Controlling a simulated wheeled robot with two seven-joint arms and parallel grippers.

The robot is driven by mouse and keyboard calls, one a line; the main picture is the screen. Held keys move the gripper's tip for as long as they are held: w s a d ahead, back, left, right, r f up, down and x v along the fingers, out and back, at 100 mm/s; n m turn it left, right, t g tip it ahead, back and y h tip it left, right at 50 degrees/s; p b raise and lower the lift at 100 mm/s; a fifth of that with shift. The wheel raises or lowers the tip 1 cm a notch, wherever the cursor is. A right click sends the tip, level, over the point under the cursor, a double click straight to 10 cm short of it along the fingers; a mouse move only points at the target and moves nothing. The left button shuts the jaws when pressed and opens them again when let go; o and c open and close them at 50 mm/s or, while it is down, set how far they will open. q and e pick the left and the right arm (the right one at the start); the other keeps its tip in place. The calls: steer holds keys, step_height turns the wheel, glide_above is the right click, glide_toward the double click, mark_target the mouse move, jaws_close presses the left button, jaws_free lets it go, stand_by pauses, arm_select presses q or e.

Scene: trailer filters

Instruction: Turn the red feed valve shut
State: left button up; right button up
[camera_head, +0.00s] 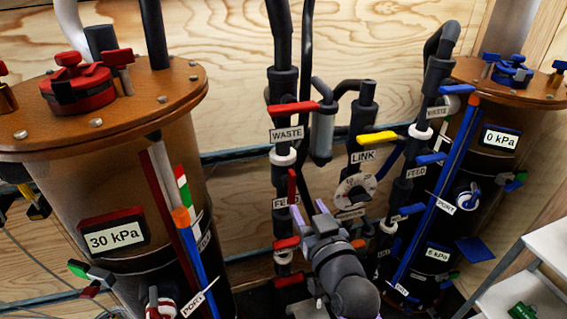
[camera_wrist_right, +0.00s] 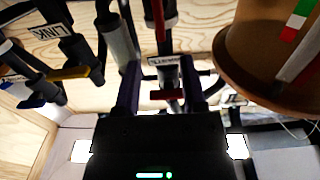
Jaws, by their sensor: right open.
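The red feed valve handle (camera_head: 291,186) stands upright, in line with its dark pipe, by the FEED label (camera_head: 282,203) in the head view. In the right wrist view, which is upside down, an upright red handle that looks like it shows at the top (camera_wrist_right: 158,18). My right gripper (camera_head: 310,211) is open and empty, its purple fingers just below and right of the handle; I see no contact. In the wrist view the fingers (camera_wrist_right: 160,82) frame the red WASTE handle (camera_wrist_right: 170,95), which appears to be farther off. My left gripper is not in view.
The red WASTE handle (camera_head: 293,108) lies crosswise above, and another red handle (camera_head: 286,243) sits below. The yellow LINK handle (camera_head: 378,138) and a gauge (camera_head: 355,191) are to the right. A brown filter tank (camera_head: 95,170) stands left, a blue-topped one (camera_head: 500,95) right.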

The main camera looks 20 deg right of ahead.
mark_target(294, 184)
steer(key=w+b, duration=0.3)
steer(key=w, duration=0.5)
steer(key=shift+w+a+f, duration=0.1)
steer(key=shift+w+a, duration=0.05)
steer(key=shift+w, duration=0.6)
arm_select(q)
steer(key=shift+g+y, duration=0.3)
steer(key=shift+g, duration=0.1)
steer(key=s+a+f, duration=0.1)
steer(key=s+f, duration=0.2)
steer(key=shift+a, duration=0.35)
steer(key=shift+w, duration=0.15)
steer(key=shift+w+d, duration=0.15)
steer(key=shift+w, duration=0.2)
arm_select(e)
jaws_close()
